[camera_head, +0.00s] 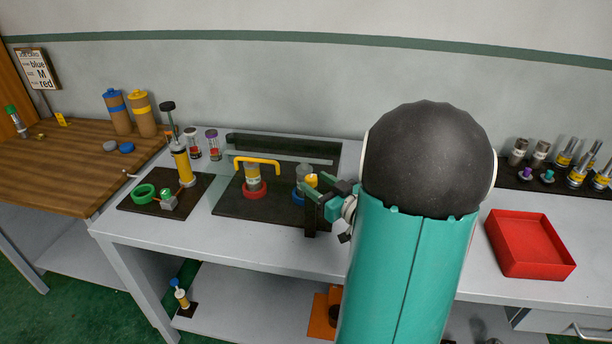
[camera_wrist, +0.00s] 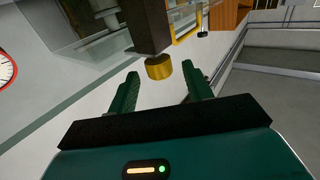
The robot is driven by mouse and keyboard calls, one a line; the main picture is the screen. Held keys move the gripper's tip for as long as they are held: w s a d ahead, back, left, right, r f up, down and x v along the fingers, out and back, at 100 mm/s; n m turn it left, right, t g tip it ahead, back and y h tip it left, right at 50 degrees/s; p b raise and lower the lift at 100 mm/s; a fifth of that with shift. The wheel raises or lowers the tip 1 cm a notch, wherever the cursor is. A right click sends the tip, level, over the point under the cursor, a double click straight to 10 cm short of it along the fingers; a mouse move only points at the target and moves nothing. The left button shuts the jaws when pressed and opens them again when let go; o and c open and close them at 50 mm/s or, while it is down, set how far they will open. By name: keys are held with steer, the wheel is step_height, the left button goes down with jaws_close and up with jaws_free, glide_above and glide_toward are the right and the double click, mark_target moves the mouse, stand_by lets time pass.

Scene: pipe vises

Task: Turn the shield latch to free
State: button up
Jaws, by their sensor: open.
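A yellow knob (camera_head: 312,180), which looks like the shield latch, sits by a dark post (camera_head: 310,222) at the right front of the dark vise mat (camera_head: 232,205). In the wrist view the knob (camera_wrist: 159,68) is a short gold cylinder on the end of a dark block (camera_wrist: 147,25). My gripper (camera_head: 314,192) is open at the knob. In the wrist view its two green fingers (camera_wrist: 160,74) stand either side of the knob, with gaps, and do not close on it. The latch's turned position cannot be told.
A yellow handle (camera_head: 257,161) and a clear cylinder over a red ring (camera_head: 255,191) stand left of my gripper. A blue ring (camera_head: 298,197) is close behind it. A green-ringed tool mat (camera_head: 146,193) lies further left; a red tray (camera_head: 530,245) lies right.

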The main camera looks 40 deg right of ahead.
mark_target(307, 176)
steer(key=shift+w, duration=2.4)
steer(key=c, duration=1)
steer(key=shift+o, duration=0.2)
